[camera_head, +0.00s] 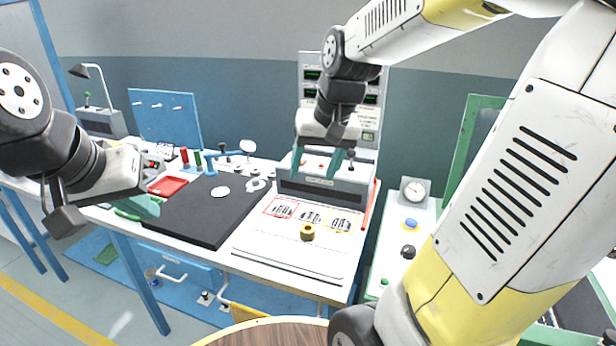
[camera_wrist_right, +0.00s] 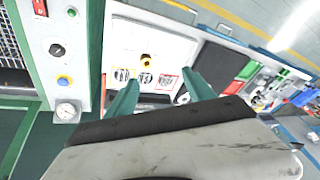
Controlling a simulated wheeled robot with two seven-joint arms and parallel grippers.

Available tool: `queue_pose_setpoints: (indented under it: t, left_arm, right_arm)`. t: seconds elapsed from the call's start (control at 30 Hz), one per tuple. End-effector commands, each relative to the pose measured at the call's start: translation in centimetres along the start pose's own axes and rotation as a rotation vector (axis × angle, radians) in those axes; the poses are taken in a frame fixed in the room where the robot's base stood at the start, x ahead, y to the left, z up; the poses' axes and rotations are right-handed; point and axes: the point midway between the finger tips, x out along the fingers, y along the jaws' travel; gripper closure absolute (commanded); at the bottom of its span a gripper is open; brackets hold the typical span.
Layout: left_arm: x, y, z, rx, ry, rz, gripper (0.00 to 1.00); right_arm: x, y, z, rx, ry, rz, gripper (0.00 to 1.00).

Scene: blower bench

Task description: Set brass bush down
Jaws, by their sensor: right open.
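The brass bush (camera_head: 307,232) stands on the white board (camera_head: 285,255) on the bench, just in front of the row of printed outlines. It also shows in the right wrist view (camera_wrist_right: 146,60), apart from the fingers. My right gripper (camera_head: 324,164) is open and empty, above and behind the bush, in front of the grey test unit. Its two green fingers (camera_wrist_right: 160,92) are spread in the wrist view. My left gripper (camera_head: 150,207) is at the left, near the front edge of the black mat; whether its green fingers are apart is unclear.
The grey test unit (camera_head: 322,183) stands behind the board. A red tray (camera_head: 167,186) and small coloured items lie at the left. A dial gauge (camera_head: 413,190) and knobs stand at the right. The board's front is clear.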

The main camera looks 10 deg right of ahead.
Motion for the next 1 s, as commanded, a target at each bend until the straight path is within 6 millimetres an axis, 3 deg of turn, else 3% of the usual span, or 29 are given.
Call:
queue_pose_setpoints:
  t: [0.03,0.13,0.37,1.0]
  left_arm:
    - [0.0,0.0,0.0,0.000,0.000,0.000,1.00]
    - [0.0,0.0,0.0,0.000,0.000,0.000,1.00]
    - [0.0,0.0,0.0,0.000,0.000,0.000,1.00]
    - [0.0,0.0,0.0,0.000,0.000,0.000,1.00]
  right_arm:
    - [-1.7,-0.3,1.6,-0.019,0.045,-0.014,0.38]
    - [-3.8,-0.8,4.4,-0.058,0.112,-0.032,0.38]
    - [-5.6,-1.3,8.7,-0.116,0.208,-0.046,0.38]
    - [-5.8,-1.4,9.3,-0.126,0.224,-0.048,0.38]
